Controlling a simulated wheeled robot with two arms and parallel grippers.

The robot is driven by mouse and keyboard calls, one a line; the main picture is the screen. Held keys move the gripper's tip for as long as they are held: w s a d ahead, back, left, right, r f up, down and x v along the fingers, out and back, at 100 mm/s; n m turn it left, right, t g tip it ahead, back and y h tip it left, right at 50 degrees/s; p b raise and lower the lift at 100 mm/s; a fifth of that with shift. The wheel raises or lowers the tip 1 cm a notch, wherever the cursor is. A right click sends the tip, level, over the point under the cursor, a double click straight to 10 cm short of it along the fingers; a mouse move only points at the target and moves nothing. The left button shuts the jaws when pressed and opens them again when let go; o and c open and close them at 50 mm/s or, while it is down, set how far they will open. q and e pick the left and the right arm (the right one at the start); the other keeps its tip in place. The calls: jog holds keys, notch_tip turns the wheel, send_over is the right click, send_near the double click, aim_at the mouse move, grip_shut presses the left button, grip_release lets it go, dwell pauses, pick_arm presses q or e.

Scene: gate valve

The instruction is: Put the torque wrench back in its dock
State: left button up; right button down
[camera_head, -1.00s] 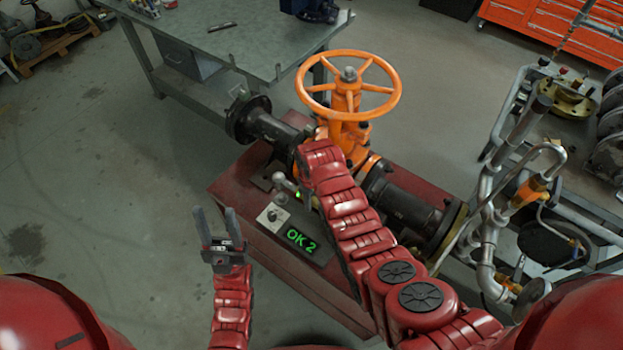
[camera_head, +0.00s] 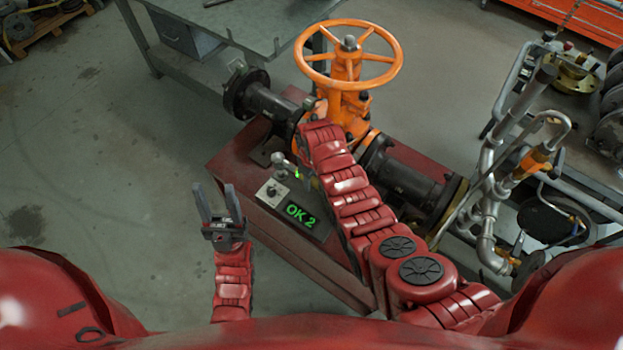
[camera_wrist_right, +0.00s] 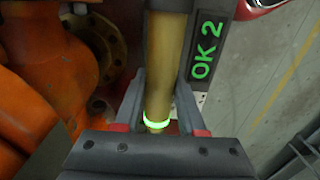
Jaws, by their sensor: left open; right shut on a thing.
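The torque wrench (camera_wrist_right: 167,55) shows in the right wrist view as a brass-coloured shaft with a glowing green ring. My right gripper (camera_wrist_right: 160,85) is shut on it, one finger on each side. In the head view my right arm hides most of this gripper; only a small green glow (camera_head: 297,174) and a pale metal end show beside the arm's tip, above the red base. My left gripper (camera_head: 220,200) is open and empty, left of the base. I cannot make out the dock clearly.
The orange handwheel valve (camera_head: 348,55) and dark pipe stand on the red base (camera_head: 228,165). A display reading OK 2 (camera_head: 300,214) sits on the base's front. Metal pipework (camera_head: 487,205) stands at right, a grey bench (camera_head: 240,20) behind.

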jog(key=shift+f+b, duration=1.85)
jog(key=shift+f, duration=0.7)
jog(key=shift+c, duration=2.1)
grip_release()
jog(key=shift+r, duration=0.1)
notch_tip(320, 180, up, 8)
jog(key=b, duration=0.2)
jog(key=shift+r+b, duration=0.2)
jog(key=shift+b, duration=0.15)
notch_tip(320, 180, up, 9)
jog(key=p, duration=0.8)
jog(key=shift+d+f, duration=0.1)
jog(key=shift+f, duration=0.05)
